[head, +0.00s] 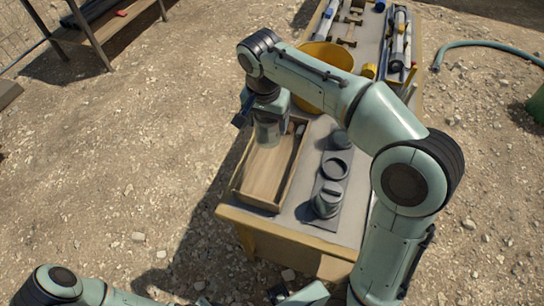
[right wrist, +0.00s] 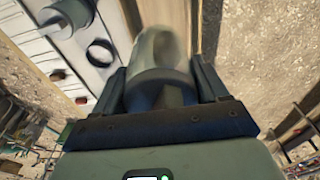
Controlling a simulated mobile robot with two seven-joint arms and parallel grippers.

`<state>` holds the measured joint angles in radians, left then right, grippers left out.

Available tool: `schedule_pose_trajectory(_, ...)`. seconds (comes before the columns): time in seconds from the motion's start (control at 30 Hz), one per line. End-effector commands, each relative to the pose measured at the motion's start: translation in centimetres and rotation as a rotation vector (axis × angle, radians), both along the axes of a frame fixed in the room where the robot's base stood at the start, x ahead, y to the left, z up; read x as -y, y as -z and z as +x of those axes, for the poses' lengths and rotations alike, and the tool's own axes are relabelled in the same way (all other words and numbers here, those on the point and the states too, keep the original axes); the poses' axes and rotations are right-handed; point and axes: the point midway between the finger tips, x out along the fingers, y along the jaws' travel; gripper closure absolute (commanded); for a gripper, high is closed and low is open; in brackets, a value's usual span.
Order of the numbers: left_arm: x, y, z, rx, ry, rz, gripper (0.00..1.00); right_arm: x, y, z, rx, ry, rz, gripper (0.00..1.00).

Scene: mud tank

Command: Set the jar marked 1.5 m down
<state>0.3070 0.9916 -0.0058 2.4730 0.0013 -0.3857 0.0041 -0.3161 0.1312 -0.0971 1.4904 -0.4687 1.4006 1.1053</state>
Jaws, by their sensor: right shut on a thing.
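My right gripper (head: 266,118) is shut on a clear jar (head: 268,134). The jar hangs upright over the far part of a shallow wooden tray (head: 284,188) on the table. In the right wrist view the jar (right wrist: 158,75) sits between the two dark fingers, with a grey band around it. I cannot read any mark on it. I cannot tell whether its base touches the tray floor. My left arm shows at the bottom left of the head view, and I cannot make out its gripper.
Right of the tray, a dark strip (head: 323,184) holds a ring (head: 334,168) and a lidded jar (head: 327,202). A yellow bucket (head: 325,70) stands behind the tray. Clear tubes (head: 399,42) lie at the table's far end. The tray's near part is bare.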

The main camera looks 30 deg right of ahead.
Motion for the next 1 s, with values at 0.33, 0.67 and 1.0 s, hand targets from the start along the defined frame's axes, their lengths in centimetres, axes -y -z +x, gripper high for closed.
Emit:
schedule_pose_trajectory(0.33, 0.0, 2.1, -1.2, -0.014, -0.001, 0.000, 0.57, 0.0, 9.5, -0.2, -0.007, 0.000, -0.001, 0.71)
schedule_pose_trajectory(0.67, 0.0, 2.6, -1.4, -0.017, 0.000, 0.000, 0.57, 0.1, 14.3, 0.0, -0.002, -0.001, -0.001, 0.71)
schedule_pose_trajectory(1.0, 0.0, 3.1, -1.6, -0.019, 0.000, 0.000, 0.57, 0.0, 18.4, 0.0, -0.002, -0.002, -0.001, 0.71)
